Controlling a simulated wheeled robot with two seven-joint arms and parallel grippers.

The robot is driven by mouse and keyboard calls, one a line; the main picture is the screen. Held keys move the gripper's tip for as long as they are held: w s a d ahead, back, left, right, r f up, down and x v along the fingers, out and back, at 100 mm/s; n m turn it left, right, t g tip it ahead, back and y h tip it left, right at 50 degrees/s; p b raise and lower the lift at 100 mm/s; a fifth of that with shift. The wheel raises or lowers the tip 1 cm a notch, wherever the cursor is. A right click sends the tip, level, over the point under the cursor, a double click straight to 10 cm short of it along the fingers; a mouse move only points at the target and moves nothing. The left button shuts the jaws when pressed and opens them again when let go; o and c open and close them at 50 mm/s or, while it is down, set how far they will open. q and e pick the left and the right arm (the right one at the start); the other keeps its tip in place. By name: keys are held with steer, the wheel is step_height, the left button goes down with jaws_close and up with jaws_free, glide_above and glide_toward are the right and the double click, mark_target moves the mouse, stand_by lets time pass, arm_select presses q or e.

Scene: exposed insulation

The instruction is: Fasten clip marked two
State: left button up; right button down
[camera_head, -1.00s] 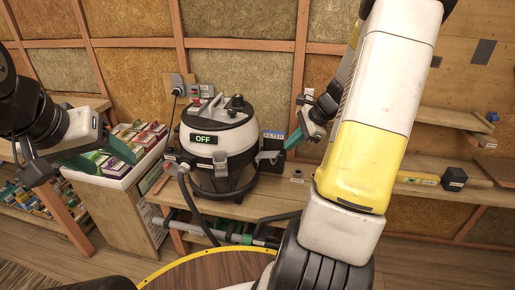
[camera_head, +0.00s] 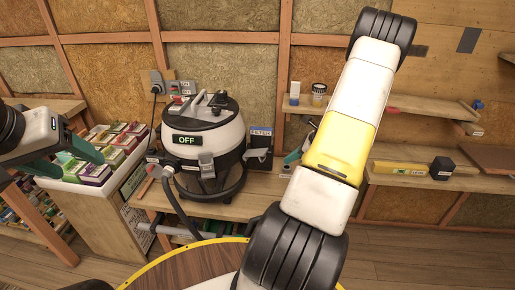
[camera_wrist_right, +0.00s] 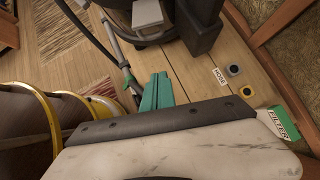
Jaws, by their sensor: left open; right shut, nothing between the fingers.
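A black and white canister vacuum (camera_head: 205,140) with an "OFF" display stands on the wooden bench. A grey clip (camera_head: 207,164) is on its front, below the white band; I cannot read a number on it or tell whether it is latched. My left gripper (camera_head: 65,158) is open and empty at the left, over the tray of packets and well apart from the vacuum. My right gripper (camera_head: 293,158) is to the right of the vacuum, mostly hidden by my own arm. In the right wrist view its teal fingers (camera_wrist_right: 157,93) are shut with nothing between them.
A black hose (camera_head: 180,210) hangs in front. A white tray (camera_head: 88,186) of packets is at left. Wall shelves (camera_head: 425,108) are at right.

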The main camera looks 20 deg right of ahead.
steer(key=w+a+f, duration=0.4)
steer(key=w+a, duration=0.1)
steer(key=w, duration=0.1)
steer(key=shift+a, duration=0.35)
steer(key=shift+r, duration=0.1)
stand_by(0.4)
steer(key=shift+r+g, duration=0.2)
steer(key=shift+g, duration=0.1)
